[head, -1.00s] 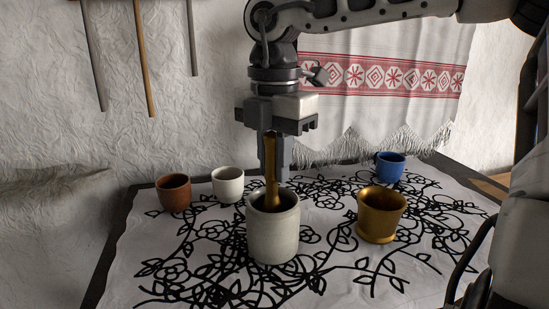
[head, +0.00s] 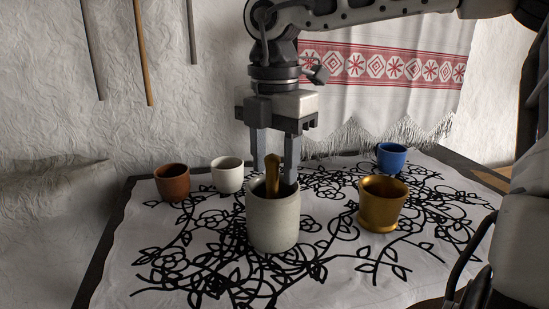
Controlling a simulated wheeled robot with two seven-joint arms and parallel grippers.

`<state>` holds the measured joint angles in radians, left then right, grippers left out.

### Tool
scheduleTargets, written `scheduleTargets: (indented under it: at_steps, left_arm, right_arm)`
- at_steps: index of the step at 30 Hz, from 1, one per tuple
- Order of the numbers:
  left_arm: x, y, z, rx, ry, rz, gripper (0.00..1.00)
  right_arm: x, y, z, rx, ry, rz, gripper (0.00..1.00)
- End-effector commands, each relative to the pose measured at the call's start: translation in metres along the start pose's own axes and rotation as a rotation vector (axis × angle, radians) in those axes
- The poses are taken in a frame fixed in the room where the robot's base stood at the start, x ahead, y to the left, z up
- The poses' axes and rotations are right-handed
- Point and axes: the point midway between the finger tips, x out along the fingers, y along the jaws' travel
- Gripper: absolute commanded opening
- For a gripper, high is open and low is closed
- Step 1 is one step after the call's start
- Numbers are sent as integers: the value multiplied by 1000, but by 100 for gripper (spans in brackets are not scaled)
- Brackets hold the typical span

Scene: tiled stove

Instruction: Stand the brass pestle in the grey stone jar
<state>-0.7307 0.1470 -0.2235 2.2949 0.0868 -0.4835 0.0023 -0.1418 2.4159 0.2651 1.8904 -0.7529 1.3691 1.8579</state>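The grey stone jar (head: 273,222) stands upright on the patterned cloth in the middle of the head view. The brass pestle (head: 272,172) stands in the jar, its upper end showing above the rim; its lower end is hidden inside. My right gripper (head: 275,172) hangs above the jar with its fingers pointing down. Its fingers are spread, one to the left and one to the right of the pestle, with gaps between. The fingertips are close to the jar's rim. My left gripper is not in view.
A brass mortar (head: 381,208) stands right of the jar, with a blue mug (head: 391,157) behind it. A white cup (head: 228,176) and a brown cup (head: 172,184) stand at the left. The cloth (head: 180,280) is clear in front. A wall and hanging towel (head: 385,95) are behind.

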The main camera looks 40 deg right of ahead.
Motion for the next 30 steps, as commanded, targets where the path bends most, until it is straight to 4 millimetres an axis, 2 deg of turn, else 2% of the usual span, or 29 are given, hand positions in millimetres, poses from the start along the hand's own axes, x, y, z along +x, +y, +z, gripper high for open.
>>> scheduleTargets:
  at_steps: [7,11,14,24,30]
  left_arm:
    - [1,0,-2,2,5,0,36]
    - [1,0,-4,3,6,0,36]
    - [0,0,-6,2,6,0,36]
    - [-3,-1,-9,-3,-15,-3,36]
    - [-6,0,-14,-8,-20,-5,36]
  right_arm:
    - [0,0,0,0,0,-2,44]
    - [-10,0,0,0,-1,0,44]
    - [-27,1,0,1,-2,4,44]
    - [-110,0,0,2,-2,4,44]
    - [-145,1,0,0,1,2,44]
